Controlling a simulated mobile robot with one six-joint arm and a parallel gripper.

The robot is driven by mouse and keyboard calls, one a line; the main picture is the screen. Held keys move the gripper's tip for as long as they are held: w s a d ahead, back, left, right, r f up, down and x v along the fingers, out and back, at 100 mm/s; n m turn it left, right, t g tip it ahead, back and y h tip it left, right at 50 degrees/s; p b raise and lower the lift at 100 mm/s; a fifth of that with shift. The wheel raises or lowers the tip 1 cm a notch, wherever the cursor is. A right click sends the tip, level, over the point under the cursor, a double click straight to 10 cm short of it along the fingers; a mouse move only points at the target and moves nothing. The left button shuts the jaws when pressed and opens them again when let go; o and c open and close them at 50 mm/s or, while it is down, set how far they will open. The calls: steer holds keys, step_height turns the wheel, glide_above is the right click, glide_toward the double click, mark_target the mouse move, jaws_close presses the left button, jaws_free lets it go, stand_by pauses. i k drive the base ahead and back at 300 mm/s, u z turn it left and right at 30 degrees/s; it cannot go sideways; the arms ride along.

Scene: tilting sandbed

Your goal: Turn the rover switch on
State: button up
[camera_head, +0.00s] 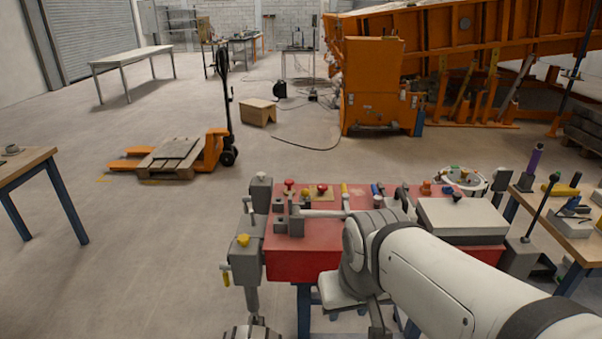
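I cannot pick out a rover or its switch for certain in this view. A red-topped workbench (305,262) stands in front of me with several small parts on it, among them red knobs (289,184). My white arm reaches in from the lower right and bends at a joint over the bench's front edge, covering part of the bench. I cannot make out the fingers of my gripper, nor whether it holds anything.
A grey box (462,217) lies on the bench's right part. A side table with tools (575,220) stands at the right, another table (22,164) at the left. An orange pallet truck (212,150) and a big orange sandbed frame (375,85) stand behind.

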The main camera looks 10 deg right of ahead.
mark_target(322, 187)
steer(key=u, duration=0.05)
steer(key=i, duration=1)
steer(key=z, duration=0.05)
